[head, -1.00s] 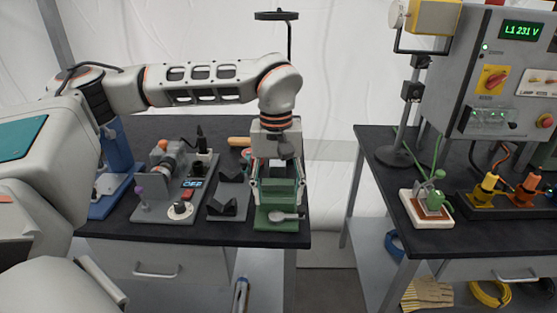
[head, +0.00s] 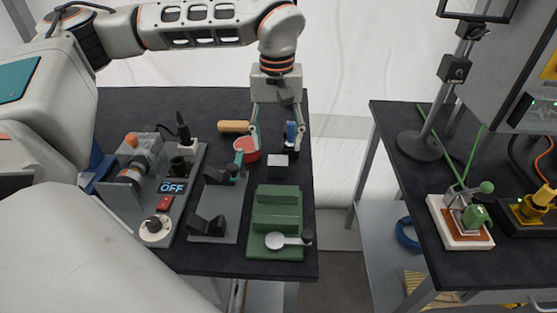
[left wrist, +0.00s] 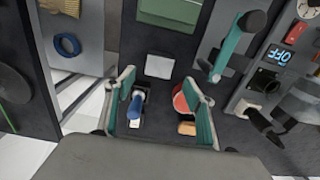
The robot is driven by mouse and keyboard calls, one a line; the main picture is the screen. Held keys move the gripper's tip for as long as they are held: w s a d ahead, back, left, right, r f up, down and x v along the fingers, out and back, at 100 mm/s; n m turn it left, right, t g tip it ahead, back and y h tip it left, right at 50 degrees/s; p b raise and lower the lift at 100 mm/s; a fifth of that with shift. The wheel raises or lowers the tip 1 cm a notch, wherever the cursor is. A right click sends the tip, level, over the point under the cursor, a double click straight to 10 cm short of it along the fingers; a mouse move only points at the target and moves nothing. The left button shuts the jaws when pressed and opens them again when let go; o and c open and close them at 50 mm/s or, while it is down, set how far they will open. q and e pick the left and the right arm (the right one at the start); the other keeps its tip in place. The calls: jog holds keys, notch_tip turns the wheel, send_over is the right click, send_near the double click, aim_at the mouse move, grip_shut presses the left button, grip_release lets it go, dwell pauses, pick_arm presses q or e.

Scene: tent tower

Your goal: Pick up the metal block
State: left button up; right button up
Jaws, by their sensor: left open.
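The metal block (head: 277,166), a small cube with a pale top, stands on the dark left bench just behind the green fixture (head: 278,208). In the left wrist view the block (left wrist: 159,67) lies just beyond and between the fingertips. My left gripper (head: 278,143) points down, open and empty, with its fingers spread wider than the block. It appears slightly behind and above the block, apart from it. In the left wrist view both green-padded fingers (left wrist: 160,82) show. My right gripper is not in view.
A red round item (head: 246,151), a wooden handle (head: 234,127) and a blue-topped item (head: 290,133) are close around the fingers. A grey V-block stand (head: 218,200) and a switch panel (head: 172,187) lie left. A gap separates the right bench (head: 400,180).

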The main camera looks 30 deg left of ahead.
aim_at(278, 160)
pick_arm(q)
jog(key=f, duration=0.3)
jog(key=f+b, duration=0.1)
jog(key=f, duration=0.3)
jog(key=shift+s+d, duration=0.1)
jog(key=shift+d, duration=0.1)
jog(key=c, duration=1.4)
